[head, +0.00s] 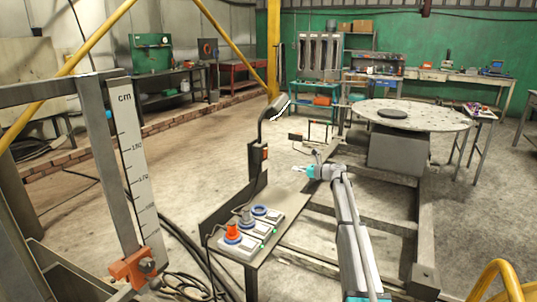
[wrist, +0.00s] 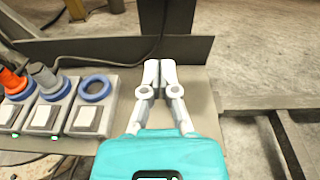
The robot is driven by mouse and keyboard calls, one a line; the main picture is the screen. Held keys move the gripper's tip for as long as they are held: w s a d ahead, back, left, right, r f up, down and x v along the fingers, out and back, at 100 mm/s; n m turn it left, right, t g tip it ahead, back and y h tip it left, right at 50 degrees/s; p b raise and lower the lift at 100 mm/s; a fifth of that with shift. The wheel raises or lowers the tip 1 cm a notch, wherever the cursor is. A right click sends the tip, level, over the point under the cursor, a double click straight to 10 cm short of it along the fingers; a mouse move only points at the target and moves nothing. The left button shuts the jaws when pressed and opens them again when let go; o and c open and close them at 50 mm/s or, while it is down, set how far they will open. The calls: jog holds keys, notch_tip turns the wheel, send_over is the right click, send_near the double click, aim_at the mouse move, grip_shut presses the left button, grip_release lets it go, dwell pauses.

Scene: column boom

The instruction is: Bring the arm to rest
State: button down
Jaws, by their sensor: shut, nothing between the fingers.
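My gripper (wrist: 152,72) is shut and empty, its two pale fingertips together, seen over the grey metal panel table in the wrist view. In the head view my gripper (head: 298,171) is at the end of my arm, which reaches forward from the lower right. It is to the right of the dark upright post on the table and beyond the row of switch boxes. I cannot tell its exact height above the table.
Switch boxes (head: 250,232) with red, grey and blue tops stand on the table (head: 290,190). A lamp-like head (head: 275,108) rises behind. A round table (head: 420,112) stands on a frame at right. A scale post (head: 135,165) and yellow bars are at left.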

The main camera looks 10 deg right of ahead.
jog(key=s+a+f+n+g+h, duration=0.2)
jog(key=s+a+f+n, duration=0.2)
jog(key=s, duration=0.5)
jog(key=s+a+f+n+g+h, duration=0.1)
jog(key=s+a+f+n+g, duration=0.2)
jog(key=s, duration=0.6)
jog(key=s+a+f+n+g+h, duration=0.1)
jog(key=s+a+f+n+h, duration=0.1)
jog(key=s+a+f+n, duration=0.5)
jog(key=s+d+f+n+g+h, duration=0.15)
jog(key=s+n+h, duration=0.3)
jog(key=s, duration=0.95)
jog(key=s+d+n+g+h, duration=0.2)
jog(key=s+d+n+h, duration=0.3)
jog(key=s, duration=1)
notch_tip(320, 180, up, 25)
jog(key=a+n+y+p, duration=0.1)
jog(key=a+p, duration=0.1)
jog(key=p, duration=2.3)
jog(key=shift+w, duration=0.2)
jog(key=shift+a+f, duration=0.1)
